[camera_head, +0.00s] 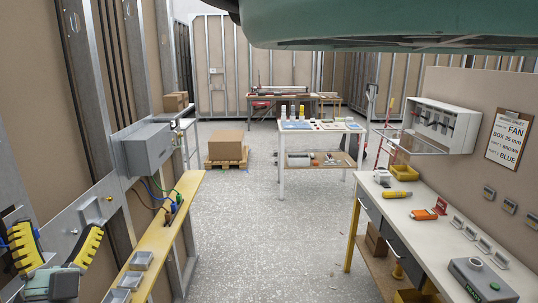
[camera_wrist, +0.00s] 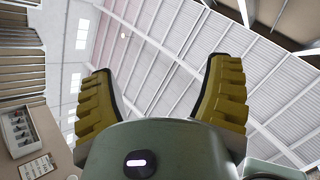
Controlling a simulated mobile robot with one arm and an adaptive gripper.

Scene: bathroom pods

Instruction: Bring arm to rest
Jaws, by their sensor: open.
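My gripper (camera_head: 60,230) is at the lower left of the head view. Its two yellow ribbed fingers stand apart and point up, with nothing between them. In the wrist view my gripper (camera_wrist: 163,66) shows both fingers spread, with only the ceiling (camera_wrist: 165,40) behind them. It touches nothing that I can see. The gripper is close to the left wall frame and left of the yellow-edged shelf (camera_head: 160,236); the exact gap is unclear.
A grey box (camera_head: 148,150) with cables is on the left wall frame. A white workbench (camera_head: 440,222) with tools runs along the right. A white table (camera_head: 318,127) and a carton (camera_head: 226,144) on a pallet stand farther back. The speckled floor (camera_head: 265,235) between is clear.

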